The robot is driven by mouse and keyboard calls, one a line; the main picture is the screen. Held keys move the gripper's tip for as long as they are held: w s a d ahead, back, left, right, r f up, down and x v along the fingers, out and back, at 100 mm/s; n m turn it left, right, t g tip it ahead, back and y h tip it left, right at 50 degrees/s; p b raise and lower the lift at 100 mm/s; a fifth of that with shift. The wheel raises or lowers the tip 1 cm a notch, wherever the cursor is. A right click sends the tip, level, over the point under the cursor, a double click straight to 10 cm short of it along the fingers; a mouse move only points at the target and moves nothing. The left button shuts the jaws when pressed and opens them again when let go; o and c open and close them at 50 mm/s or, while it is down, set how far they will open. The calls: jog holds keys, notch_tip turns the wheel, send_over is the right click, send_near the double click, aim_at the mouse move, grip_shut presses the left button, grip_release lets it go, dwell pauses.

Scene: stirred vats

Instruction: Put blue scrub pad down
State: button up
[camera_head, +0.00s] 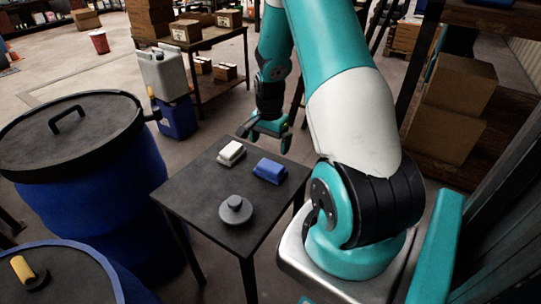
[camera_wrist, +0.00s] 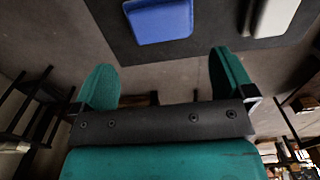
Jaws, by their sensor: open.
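The blue scrub pad (camera_head: 269,171) lies on the dark small table (camera_head: 201,207), near its far right edge. It also shows in the wrist view (camera_wrist: 160,20), beyond my fingertips. My gripper (camera_head: 268,132) is open and empty, past the table's far edge. In the wrist view its two green fingers (camera_wrist: 166,82) are spread wide with nothing between them. The pad is apart from the fingers.
A white pad (camera_head: 231,152) lies left of the blue one, and a grey round knobbed lid (camera_head: 236,210) sits nearer. Blue vats (camera_head: 92,200) stand left of the table. A white jug (camera_head: 163,72) and a side table with boxes (camera_head: 204,45) stand behind.

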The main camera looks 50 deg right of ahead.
jog(key=a+r+n+t+y, duration=0.1)
jog(key=a+r+n, duration=0.6)
jog(key=a, duration=0.5)
jog(key=a+r+n+y, duration=0.1)
jog(key=a+r+n, duration=0.4)
jog(key=a+r, duration=0.55)
jog(key=s+a+r+n+y+p, duration=0.1)
jog(key=s+a+r+n, duration=0.3)
jog(key=s+a+n, duration=0.2)
jog(key=s+a+r+n+g+y+p, duration=0.1)
jog(key=s+a+r+n, duration=0.3)
jog(key=s+a, duration=0.5)
jog(key=shift+a+r+n+p, duration=0.2)
jog(key=shift+n+p, duration=0.3)
jog(key=shift+n, duration=0.5)
jog(key=shift+s, duration=0.1)
